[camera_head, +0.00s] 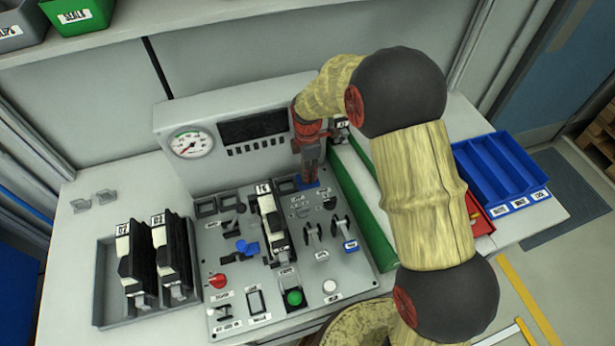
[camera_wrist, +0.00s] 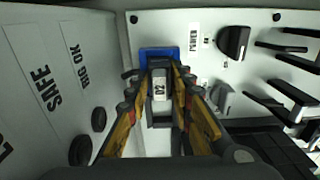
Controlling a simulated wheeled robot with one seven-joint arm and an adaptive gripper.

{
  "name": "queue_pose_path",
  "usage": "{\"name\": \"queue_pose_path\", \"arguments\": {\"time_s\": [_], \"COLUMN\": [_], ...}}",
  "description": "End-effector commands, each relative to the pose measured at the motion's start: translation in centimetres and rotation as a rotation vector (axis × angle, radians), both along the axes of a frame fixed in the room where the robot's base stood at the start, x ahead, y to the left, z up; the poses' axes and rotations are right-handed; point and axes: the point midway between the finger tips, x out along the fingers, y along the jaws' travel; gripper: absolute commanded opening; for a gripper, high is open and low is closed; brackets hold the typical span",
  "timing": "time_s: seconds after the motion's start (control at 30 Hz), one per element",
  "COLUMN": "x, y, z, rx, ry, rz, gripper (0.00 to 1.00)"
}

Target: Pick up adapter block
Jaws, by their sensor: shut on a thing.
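My gripper (camera_head: 308,171) is over the back of the sloping control panel (camera_head: 215,262), pointing down. In the wrist view its two fingers (camera_wrist: 160,82) are shut on a small block, which I take to be the adapter block (camera_wrist: 160,90).
A grey tray (camera_head: 104,300) with two black-and-white modules stands left of the panel. A gauge box (camera_head: 190,170) rises behind it. Switches, knobs and a tall module (camera_head: 270,222) crowd the panel. A blue divided bin (camera_head: 497,172) is at right, beyond my arm.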

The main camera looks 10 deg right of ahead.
Motion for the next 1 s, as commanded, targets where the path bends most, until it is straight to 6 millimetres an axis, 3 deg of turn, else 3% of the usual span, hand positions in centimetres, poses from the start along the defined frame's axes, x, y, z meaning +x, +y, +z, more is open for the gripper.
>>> {"name": "queue_pose_path", "arguments": {"time_s": [0.27, 0.67, 0.93, 1.0], "x": [0.0, 0.0, 0.0, -1.2], "y": [0.0, 0.0, 0.0, 0.0], "z": [0.0, 0.4, 3.7, 4.8], "rx": [0.0, 0.0, 0.001, 0.001], "ry": [0.0, -0.002, -0.003, -0.003], "rz": [0.0, 0.0, 0.0, 0.001], "gripper": [0.0, 0.0, 0.0, 0.0]}}
